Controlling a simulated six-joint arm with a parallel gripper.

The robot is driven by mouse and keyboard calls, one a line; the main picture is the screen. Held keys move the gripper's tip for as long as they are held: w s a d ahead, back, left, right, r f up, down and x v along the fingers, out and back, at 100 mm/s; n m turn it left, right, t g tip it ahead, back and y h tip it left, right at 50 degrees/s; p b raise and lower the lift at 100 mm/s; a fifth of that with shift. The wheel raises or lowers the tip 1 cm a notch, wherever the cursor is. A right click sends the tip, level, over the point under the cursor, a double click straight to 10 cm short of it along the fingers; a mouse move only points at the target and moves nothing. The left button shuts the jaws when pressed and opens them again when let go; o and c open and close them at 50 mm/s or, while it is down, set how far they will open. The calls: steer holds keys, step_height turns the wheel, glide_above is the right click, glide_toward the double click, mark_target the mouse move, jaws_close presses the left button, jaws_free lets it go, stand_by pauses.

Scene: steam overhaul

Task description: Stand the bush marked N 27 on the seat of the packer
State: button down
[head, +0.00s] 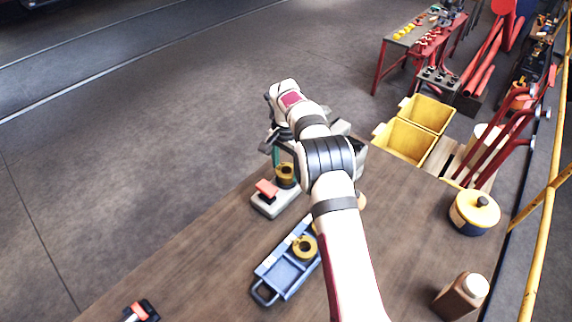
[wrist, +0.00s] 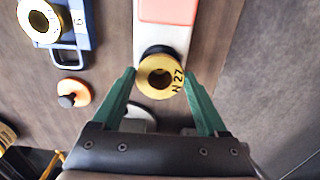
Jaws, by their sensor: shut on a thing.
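The brass bush marked N 27 (wrist: 162,78) is between the green fingers of my gripper (wrist: 160,80), which is shut on it. Its marking and open bore face the wrist camera. In the head view the bush (head: 286,170) is over the far end of a pale grey base with a red block (head: 266,188), apparently the packer. That base also shows in the wrist view (wrist: 178,38). A dark round part shows just under the bush. I cannot tell whether the bush touches it. My arm hides most of the gripper in the head view.
A blue tray (head: 262,277) holds another brass bush (head: 304,247) on the bench, close to the base. A small orange knobbed piece (wrist: 74,92) lies nearby. The bench's far edge is close.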

steer(key=shift+f, duration=0.3)
jaws_free()
step_height(320, 180, up, 9)
stand_by(0.8)
